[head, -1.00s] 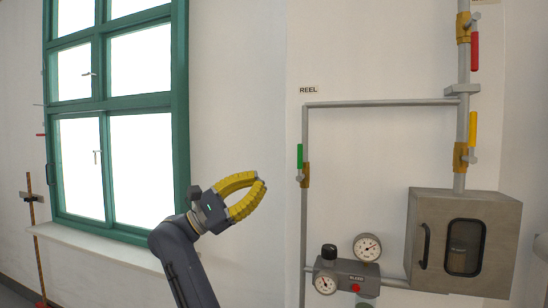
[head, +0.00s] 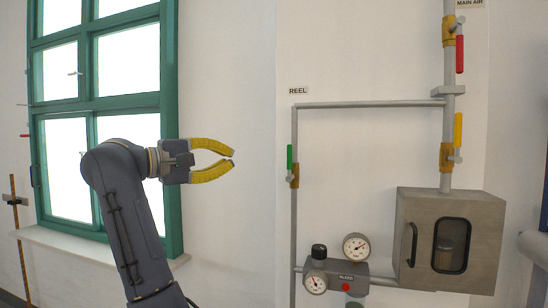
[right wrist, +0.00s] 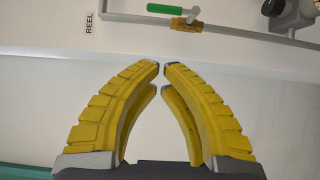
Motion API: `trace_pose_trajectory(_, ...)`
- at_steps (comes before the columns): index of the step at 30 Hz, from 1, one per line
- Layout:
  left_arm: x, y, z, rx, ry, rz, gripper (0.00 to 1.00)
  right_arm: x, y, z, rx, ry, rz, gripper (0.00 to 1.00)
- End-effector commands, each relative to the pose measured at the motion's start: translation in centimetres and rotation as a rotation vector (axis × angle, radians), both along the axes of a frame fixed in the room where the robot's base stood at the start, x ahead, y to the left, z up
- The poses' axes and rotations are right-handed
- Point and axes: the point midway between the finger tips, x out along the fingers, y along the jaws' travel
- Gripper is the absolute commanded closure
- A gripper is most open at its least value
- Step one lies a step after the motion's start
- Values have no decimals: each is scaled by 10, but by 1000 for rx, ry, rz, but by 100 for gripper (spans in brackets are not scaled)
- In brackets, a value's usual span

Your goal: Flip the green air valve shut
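The green air valve has an upright green handle (head: 289,157) in line with its vertical grey pipe, above a brass body (head: 295,176) under the REEL label. The handle also shows at the top of the right wrist view (right wrist: 165,9), with the brass body beside it. My right gripper (head: 232,158) is left of the valve in the head view and points toward it, clear of it. Its yellow fingers converge with their tips almost together and nothing between them; the right wrist view shows only a narrow gap at the tips (right wrist: 161,67). My left gripper is out of view.
A yellow-handled valve (head: 458,130) and a red-handled valve (head: 460,54) are on the right pipe. A grey cabinet (head: 408,205) and a regulator with gauges (head: 356,246) are below. A green-framed window (head: 170,110) is at left. The wall between gripper and valve is clear.

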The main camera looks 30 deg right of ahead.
Motion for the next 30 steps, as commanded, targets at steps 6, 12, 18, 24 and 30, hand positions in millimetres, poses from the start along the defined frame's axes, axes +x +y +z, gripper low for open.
trace_pose_trajectory(6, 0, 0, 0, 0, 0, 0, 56, 1, -7, 0, -1, 1, -1, 100)
trace_pose_trajectory(12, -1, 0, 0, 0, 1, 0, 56, 3, -34, 0, -1, 1, -5, 100)
trace_pose_trajectory(18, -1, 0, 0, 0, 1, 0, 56, 7, -70, 0, -2, 2, -5, 100)
trace_pose_trajectory(24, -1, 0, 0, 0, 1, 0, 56, 11, -102, 0, -2, 2, -4, 100)
trace_pose_trajectory(30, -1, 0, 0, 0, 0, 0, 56, -4, -120, 0, -1, 0, -2, 100)
